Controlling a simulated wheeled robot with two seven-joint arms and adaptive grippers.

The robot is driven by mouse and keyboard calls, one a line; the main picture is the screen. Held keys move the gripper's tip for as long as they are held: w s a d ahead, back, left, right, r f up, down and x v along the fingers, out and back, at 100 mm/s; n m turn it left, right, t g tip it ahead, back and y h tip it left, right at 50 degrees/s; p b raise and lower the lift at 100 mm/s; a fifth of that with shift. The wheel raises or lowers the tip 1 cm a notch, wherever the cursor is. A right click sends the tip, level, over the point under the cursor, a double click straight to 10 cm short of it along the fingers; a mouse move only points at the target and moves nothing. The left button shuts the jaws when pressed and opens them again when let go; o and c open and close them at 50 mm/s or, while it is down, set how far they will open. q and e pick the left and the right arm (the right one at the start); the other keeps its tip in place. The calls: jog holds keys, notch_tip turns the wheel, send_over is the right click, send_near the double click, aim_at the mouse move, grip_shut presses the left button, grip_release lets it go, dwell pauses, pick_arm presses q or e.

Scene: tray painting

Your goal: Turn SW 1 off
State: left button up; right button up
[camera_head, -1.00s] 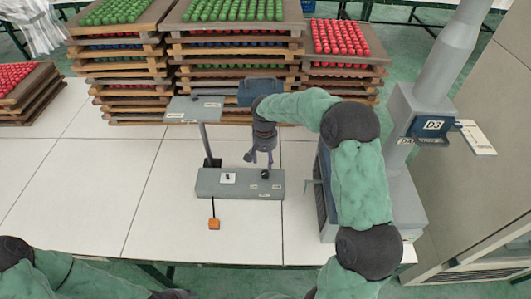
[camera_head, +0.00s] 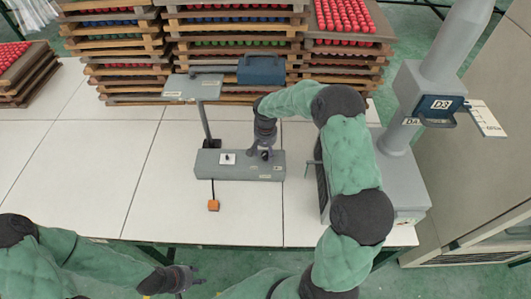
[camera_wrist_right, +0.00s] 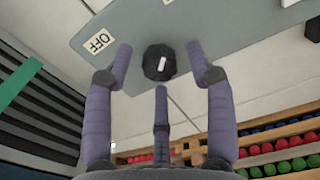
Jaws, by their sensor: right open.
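A grey switch box (camera_head: 240,172) lies on the white table; it also shows in the right wrist view (camera_wrist_right: 230,25). A black round knob (camera_wrist_right: 160,62) with a white pointer mark sits on it. In the head view my right gripper (camera_head: 264,153) is at the box's right part and mostly hides the knob. My left gripper (camera_head: 190,279) is low, off the table's front edge.
An orange piece (camera_head: 213,205) hangs from a cord in front. Stacked trays (camera_head: 240,43) fill the back. A grey machine (camera_head: 405,175) stands right.

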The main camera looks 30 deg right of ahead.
jog(key=shift+f, duration=0.15)
grip_shut()
